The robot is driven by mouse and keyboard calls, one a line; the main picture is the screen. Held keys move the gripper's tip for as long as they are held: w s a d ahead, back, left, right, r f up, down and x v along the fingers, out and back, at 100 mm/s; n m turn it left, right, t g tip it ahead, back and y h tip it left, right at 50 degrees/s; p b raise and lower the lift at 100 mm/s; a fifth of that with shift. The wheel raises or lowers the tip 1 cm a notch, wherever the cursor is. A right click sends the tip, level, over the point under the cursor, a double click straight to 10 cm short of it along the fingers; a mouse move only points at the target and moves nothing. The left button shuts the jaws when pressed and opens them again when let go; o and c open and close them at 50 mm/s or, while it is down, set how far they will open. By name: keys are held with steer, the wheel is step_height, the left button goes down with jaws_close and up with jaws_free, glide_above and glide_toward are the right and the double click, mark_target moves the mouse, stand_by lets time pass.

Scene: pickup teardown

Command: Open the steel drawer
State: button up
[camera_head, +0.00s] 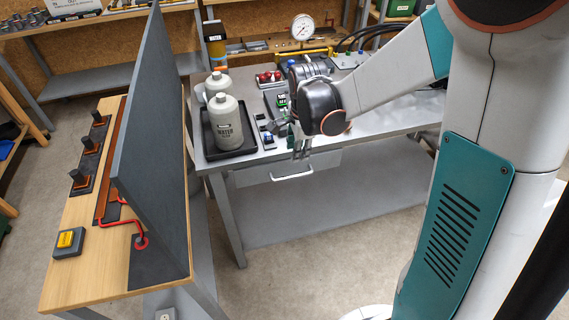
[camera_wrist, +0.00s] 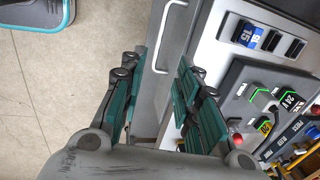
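The steel drawer (camera_head: 325,163) is a grey front under the top of the grey workbench, with a pale bar handle (camera_head: 292,174). It looks shut. My gripper (camera_head: 300,150) points down at the bench's front edge, just above and in front of the drawer in the head view. In the wrist view, my gripper (camera_wrist: 161,72) has its two green fingers spread apart with nothing held. The handle (camera_wrist: 157,45) lies beyond the fingertips, in line with the gap between them. I cannot tell whether either finger touches it.
A black tray (camera_head: 235,150) with grey bottles (camera_head: 224,120) stands at the bench's left end. Small electrical modules (camera_wrist: 262,38) lie on the bench beside my gripper. A wooden table (camera_head: 75,275) with an upright grey panel (camera_head: 150,140) stands left. The floor between is clear.

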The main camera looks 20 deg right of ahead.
mark_target(293, 176)
steer(key=w+f+b, duration=0.1)
steer(key=f, duration=0.3)
steer(key=f+b, duration=0.2)
steer(key=f, duration=0.3)
steer(key=w+f+b, duration=0.1)
steer(key=f+b, duration=0.1)
steer(key=f, duration=0.2)
steer(key=shift+w+f, duration=0.3)
steer(key=shift+f, duration=0.05)
jaws_close()
